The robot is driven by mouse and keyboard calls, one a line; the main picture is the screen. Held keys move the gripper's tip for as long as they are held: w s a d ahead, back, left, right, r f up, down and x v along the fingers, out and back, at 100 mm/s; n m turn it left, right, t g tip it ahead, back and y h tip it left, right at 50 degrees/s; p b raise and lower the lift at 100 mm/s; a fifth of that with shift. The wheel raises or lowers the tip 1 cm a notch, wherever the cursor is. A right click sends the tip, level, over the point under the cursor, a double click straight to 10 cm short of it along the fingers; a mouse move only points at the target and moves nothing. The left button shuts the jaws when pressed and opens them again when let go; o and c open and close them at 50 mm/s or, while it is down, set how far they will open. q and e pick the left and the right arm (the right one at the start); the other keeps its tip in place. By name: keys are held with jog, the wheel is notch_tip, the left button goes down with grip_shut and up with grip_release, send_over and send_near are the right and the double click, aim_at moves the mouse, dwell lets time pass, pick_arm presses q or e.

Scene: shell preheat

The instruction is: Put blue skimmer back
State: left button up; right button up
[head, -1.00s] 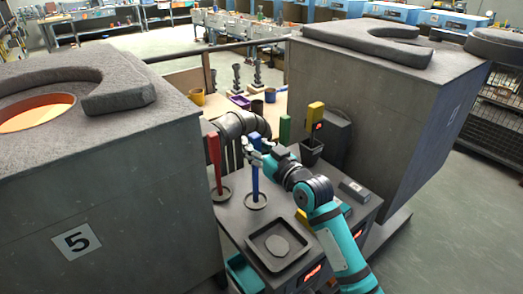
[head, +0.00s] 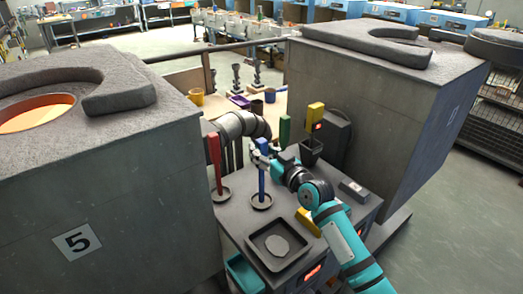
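The blue skimmer (head: 261,181) stands upright over the dark cart, with a round grey dish-like head at its lower end. My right gripper (head: 262,157) is at the upper part of its blue handle and looks shut on it, though the fingers partly hide the handle. I cannot tell whether the skimmer's head touches the cart top. My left gripper is not in view.
The red skimmer (head: 215,160) stands just left of the blue one. A square grey tray (head: 250,249) is in front. Behind are a green handle (head: 284,130), a yellow handle (head: 315,114) and a dark cup (head: 311,151). Large grey furnaces flank the cart.

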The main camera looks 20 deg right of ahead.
jog(key=o, duration=0.3)
jog(key=shift+o, duration=0.2)
jog(key=shift+r, duration=0.1)
jog(key=b+v, duration=0.1)
jog(key=v, duration=1.1)
